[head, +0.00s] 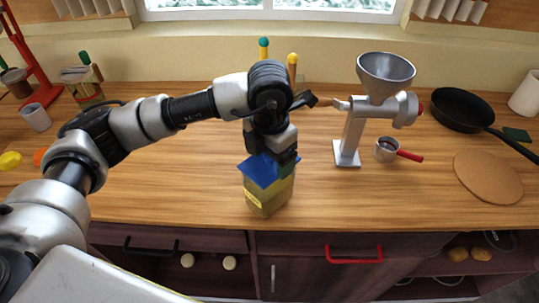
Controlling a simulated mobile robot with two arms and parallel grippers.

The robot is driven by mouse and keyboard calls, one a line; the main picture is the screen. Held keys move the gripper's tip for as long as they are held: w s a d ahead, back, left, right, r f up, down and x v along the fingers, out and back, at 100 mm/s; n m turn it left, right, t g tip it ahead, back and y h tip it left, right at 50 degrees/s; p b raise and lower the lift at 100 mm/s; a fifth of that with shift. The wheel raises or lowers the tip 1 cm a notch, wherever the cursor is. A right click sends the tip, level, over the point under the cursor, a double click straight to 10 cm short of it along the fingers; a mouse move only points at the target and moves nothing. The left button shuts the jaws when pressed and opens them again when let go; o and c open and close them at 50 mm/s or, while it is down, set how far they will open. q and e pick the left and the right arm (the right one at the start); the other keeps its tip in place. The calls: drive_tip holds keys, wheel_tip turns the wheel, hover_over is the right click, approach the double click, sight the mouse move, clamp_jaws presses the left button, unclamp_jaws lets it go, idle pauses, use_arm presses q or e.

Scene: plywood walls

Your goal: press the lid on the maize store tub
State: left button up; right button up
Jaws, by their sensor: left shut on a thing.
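The maize store tub (266,197) is a squarish container with yellowish contents or walls, standing upright near the counter's front edge. A blue lid (258,172) lies over its top and looks skewed against the rim. I cannot tell whether it is fully seated. My left gripper (282,163) points down from above and is shut on the lid. A dark green part shows by the fingertips. The gripper hides the lid's right and back side. My right gripper is not in view.
A metal grinder (350,133) with a funnel stands right of the tub, a red-handled cup (387,150) beside it. A round cork mat (487,177) and black pan (462,110) lie at right.

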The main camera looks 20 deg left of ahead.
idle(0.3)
use_arm(q)
drive_tip(key=o, duration=0.7)
drive_tip(key=shift+o, duration=0.2)
drive_tip(key=shift+r+p, duration=2)
drive_tip(key=shift+r, duration=2)
drive_tip(key=shift+c, duration=0.3)
clamp_jaws()
